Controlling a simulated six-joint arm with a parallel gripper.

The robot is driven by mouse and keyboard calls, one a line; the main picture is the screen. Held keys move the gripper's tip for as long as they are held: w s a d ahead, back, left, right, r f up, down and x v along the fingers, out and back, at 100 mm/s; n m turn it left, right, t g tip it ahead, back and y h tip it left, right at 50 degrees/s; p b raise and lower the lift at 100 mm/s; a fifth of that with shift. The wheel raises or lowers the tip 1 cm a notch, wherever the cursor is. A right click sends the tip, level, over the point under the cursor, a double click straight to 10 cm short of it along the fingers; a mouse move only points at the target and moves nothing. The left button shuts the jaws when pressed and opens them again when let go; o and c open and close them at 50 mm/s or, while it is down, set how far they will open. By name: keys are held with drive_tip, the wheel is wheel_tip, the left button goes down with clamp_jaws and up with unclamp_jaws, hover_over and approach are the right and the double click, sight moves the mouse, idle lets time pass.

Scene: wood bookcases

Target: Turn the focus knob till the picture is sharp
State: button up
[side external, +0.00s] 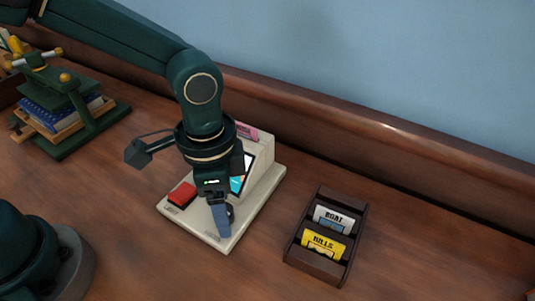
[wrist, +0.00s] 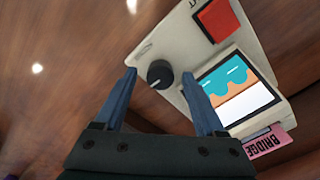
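The cream viewer (side external: 262,193) sits on the table, with a red block-shaped button (side external: 182,195) on its base. Its black round focus knob (wrist: 160,74) has a pale pointer line. My gripper (wrist: 159,78) is open, one blue finger on each side of the knob in the wrist view; I cannot tell whether they touch it. In the side view my gripper (side external: 223,219) points down over the base's front corner and mostly hides the knob. The screen (wrist: 236,93) shows teal, orange and white bands with fairly clear edges. A pink card (wrist: 269,144) marked BRIDGE is in the viewer.
A dark wooden rack (side external: 318,267) to the right holds a white BOAT card (side external: 333,218) and a yellow HILLS card (side external: 323,245). A green book press (side external: 76,118) with books stands at the far left. The table between viewer and rack is clear.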

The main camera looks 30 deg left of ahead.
drive_tip(key=shift+r, duration=2.6)
drive_tip(key=a+r+n+t, duration=0.3)
drive_tip(key=a+r+n, duration=0.1)
drive_tip(key=a+r, duration=0.5)
drive_tip(key=s+a+f+n+t, duration=0.2)
drive_tip(key=s+a+n, duration=0.3)
drive_tip(key=s, duration=0.2)
drive_tip(key=shift+a+f+n+t, duration=0.15)
drive_tip(key=shift+a+n+t, duration=0.15)
drive_tip(key=shift+n, duration=0.1)
